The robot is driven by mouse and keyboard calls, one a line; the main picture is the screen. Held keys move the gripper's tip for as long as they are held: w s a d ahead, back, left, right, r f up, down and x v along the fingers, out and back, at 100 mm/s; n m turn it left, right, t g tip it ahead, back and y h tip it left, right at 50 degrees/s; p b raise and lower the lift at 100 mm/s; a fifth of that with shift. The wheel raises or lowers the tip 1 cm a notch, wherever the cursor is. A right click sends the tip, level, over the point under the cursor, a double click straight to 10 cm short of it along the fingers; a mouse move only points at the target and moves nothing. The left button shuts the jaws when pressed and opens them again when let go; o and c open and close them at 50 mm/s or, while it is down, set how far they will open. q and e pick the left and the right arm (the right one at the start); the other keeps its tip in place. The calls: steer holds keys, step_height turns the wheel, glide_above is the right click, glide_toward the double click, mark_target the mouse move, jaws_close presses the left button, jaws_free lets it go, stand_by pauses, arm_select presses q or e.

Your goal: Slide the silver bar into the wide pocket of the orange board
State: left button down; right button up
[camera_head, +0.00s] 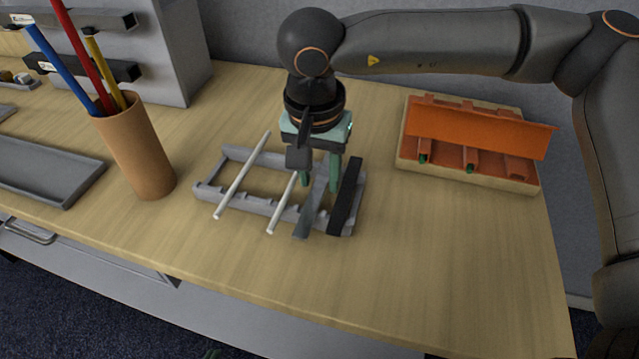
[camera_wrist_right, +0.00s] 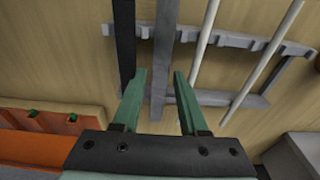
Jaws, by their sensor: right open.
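The silver bar (camera_head: 308,215) lies across a grey slotted rack (camera_head: 208,190), between a white rod and a black bar. It also shows in the right wrist view (camera_wrist_right: 161,50). My right gripper (camera_head: 320,182) is open over the rack, with its green fingers (camera_wrist_right: 160,75) on either side of the silver bar. I cannot tell whether they touch it. The orange board (camera_head: 480,130) stands at the right on a pale base, with an orange panel hiding part of it. I cannot make out which pocket is wide.
Two white rods (camera_head: 243,174) and a black bar (camera_head: 345,196) also lie across the rack. A brown cup (camera_head: 140,160) with coloured sticks stands to the left, near a grey tray (camera_head: 50,172). The table is clear between the rack and the orange board.

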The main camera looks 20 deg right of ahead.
jaws_close()
stand_by(0.5)
